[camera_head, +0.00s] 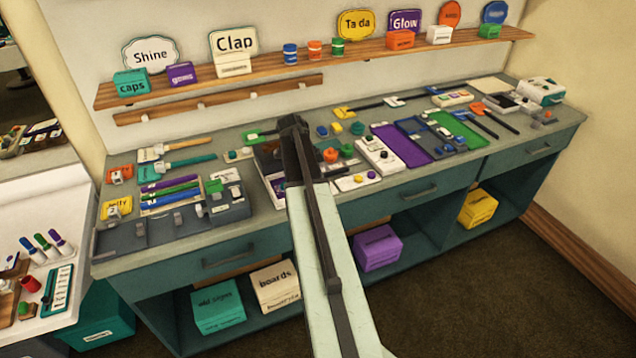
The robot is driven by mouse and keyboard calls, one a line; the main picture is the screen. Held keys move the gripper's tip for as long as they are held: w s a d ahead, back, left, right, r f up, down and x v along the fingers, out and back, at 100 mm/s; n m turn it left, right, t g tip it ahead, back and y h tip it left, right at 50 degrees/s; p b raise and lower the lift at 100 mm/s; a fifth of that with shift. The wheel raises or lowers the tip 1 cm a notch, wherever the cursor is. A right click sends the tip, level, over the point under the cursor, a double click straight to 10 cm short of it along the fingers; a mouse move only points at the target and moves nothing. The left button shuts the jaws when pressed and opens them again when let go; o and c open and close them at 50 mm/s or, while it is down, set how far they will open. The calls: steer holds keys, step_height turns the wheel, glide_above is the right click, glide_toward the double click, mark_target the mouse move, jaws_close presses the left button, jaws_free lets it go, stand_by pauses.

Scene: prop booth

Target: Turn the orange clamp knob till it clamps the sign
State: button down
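An orange knob (331,155) stands on the grey counter (268,220), just right of my arm. It looks like the clamp knob, but it is too small to tell its turn or whether anything is clamped. My gripper (291,122) is over the counter, up and left of the knob and apart from it in the picture. Its fingers are dark and seen from behind, so their opening is hidden. My arm covers part of a dark tray (268,160) beside it. I cannot tell which sign belongs to the clamp.
A white box with knobs (377,156) stands right of the orange knob. Purple (398,143) and green (460,128) panels lie farther right. Brushes and markers crowd the left. A wall shelf (270,67) holds signs and boxes behind. The counter's front strip is mostly clear.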

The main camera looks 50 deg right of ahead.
steer(key=shift+w, duration=0.2)
steer(key=c, duration=1.1)
jaws_free()
steer(key=shift+w+f, duration=0.1)
steer(key=shift+f, duration=0.05)
steer(key=shift+o, duration=0.2)
steer(key=p+v, duration=0.7)
steer(key=shift+r, duration=0.4)
steer(key=shift+a, duration=0.15)
